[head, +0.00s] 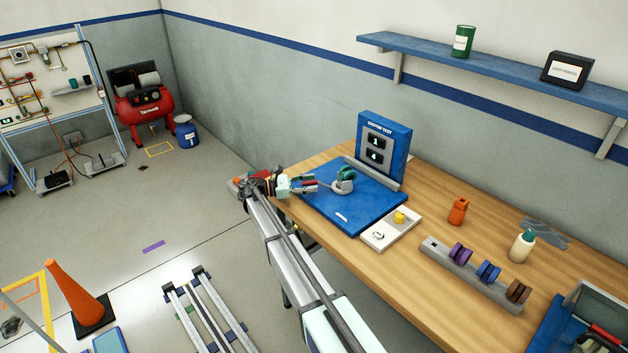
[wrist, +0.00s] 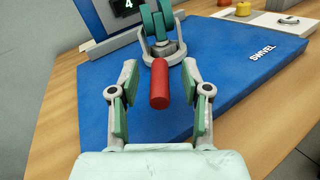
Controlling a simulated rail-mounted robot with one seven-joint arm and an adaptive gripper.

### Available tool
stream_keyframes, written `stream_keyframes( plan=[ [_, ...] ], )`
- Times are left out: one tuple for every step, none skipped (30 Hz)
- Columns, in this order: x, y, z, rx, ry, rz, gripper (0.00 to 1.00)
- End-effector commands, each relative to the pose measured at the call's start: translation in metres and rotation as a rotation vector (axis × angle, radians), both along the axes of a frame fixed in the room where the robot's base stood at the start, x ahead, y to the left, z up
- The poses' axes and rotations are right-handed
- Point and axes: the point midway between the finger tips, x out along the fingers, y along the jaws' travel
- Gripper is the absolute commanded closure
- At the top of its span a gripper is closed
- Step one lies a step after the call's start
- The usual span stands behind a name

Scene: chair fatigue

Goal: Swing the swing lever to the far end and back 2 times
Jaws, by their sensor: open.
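The swing lever ends in a red cylindrical grip (wrist: 159,88), which points toward my gripper in the wrist view. It joins a grey caster fork with a green wheel (wrist: 158,22), also visible in the head view (head: 344,180). The caster stands on a blue plate (wrist: 235,82) marked SWIVEL. My gripper (wrist: 159,72) is open, with green-padded fingers on either side of the red grip and visible gaps between. In the head view my gripper (head: 308,185) is at the plate's left side.
A white box with a yellow button (head: 400,217) sits right of the plate. A blue shelf (head: 480,66) hangs on the wall above.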

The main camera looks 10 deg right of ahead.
Motion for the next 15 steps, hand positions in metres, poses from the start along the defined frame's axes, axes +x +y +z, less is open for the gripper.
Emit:
stream_keyframes(
  plan=[
    [0.000,-0.006,0.002,-0.001,0.000,-0.002,0.53],
    [0.000,-0.009,0.002,-0.001,0.000,-0.002,0.53],
    [0.000,-0.012,0.002,-0.001,0.000,-0.002,0.53],
    [0.000,-0.014,0.001,-0.001,0.000,-0.001,0.53],
    [0.000,-0.015,0.001,-0.001,0.000,-0.001,0.53],
    [0.000,-0.017,0.001,0.000,0.000,-0.001,0.53],
    [0.000,-0.017,0.001,0.000,0.000,0.000,0.53],
    [0.000,-0.018,0.000,0.000,0.000,0.000,0.53],
    [0.000,-0.018,0.000,0.000,0.000,0.000,0.53],
    [0.000,-0.018,0.000,0.000,0.000,0.000,0.53],
    [0.000,-0.018,0.000,0.000,0.000,0.000,0.53],
    [0.000,-0.018,0.000,0.000,0.000,0.000,0.53],
    [0.000,-0.018,0.000,0.000,0.000,0.000,0.53],
    [0.000,-0.018,0.000,0.000,0.000,0.000,0.53],
    [0.000,-0.018,0.000,0.000,0.000,0.000,0.53]
  ],
)
